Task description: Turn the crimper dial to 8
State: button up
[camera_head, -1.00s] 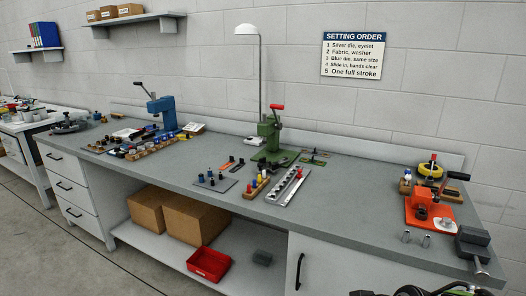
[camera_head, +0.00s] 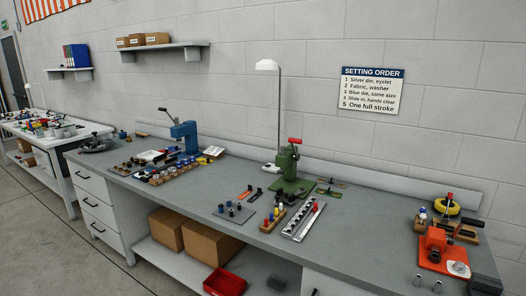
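I cannot tell whether that disc is the dial, and no numbers are readable. A green press (camera_head: 288,168) with a red handle stands mid-bench, and a blue press (camera_head: 184,132) stands farther left. My gripper is not in view.
The grey workbench (camera_head: 345,235) has a bare stretch between the long rack (camera_head: 304,220) and the orange tool. A dark block (camera_head: 486,285) and two small metal hooks are near the right front edge. A setting-order sign (camera_head: 371,90) hangs on the wall.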

aim_at(459, 266)
jog(key=z, duration=1.5)
